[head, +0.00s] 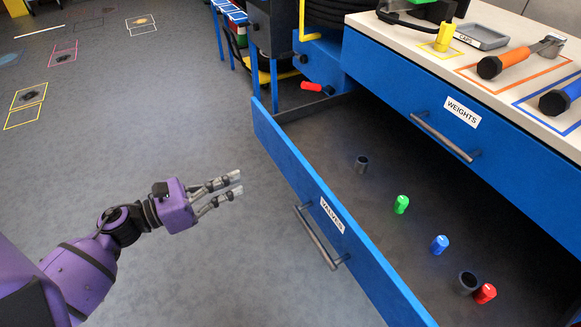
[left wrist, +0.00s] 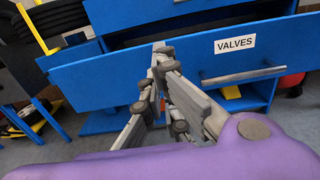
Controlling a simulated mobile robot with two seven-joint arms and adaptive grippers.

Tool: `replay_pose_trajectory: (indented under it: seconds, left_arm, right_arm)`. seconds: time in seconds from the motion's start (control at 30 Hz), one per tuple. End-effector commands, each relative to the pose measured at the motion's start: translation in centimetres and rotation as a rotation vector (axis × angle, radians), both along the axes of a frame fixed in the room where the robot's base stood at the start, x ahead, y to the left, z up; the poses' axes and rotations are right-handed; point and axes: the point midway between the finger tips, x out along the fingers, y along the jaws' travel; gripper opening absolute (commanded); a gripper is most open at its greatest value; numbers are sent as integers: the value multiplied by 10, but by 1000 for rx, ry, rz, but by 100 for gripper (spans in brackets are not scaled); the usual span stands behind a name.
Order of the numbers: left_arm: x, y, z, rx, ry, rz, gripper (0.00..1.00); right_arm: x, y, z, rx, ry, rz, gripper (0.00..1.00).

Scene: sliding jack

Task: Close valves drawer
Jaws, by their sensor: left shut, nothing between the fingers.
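The blue valves drawer (head: 290,165) is pulled open below the weights drawer. Its front carries a white VALVES label (head: 332,214) and a grey bar handle (head: 320,238). My left gripper (head: 238,183) is shut and empty, in front of the drawer front and left of the handle, apart from both in the head view. In the left wrist view the gripper fingers (left wrist: 160,62) overlap the drawer front (left wrist: 130,68), with the label (left wrist: 234,44) and handle (left wrist: 243,76) to their right. My right gripper does not show.
Inside the drawer lie green (head: 401,204), blue (head: 439,244) and red (head: 485,293) valves and dark cups (head: 361,164). The weights drawer (head: 420,95) above is shut, under a worktop with hammers (head: 510,62). A red-handled item (head: 311,87) sticks out behind. The floor (head: 150,100) on the left is open.

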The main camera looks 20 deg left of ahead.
Motion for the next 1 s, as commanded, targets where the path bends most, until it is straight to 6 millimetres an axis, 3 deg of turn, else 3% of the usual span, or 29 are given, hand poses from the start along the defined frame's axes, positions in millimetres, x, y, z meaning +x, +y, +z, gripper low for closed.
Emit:
replay_pose_trajectory:
  seconds: [0.17,0.7,1.0]
  left_arm:
    - [11,-9,0,0,-2,-3,0]
    - [94,-74,0,-1,0,-2,0]
    - [110,-86,-1,-1,1,1,0]
  right_arm:
    - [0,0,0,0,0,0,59]
    - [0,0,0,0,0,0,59]
    - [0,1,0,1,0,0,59]
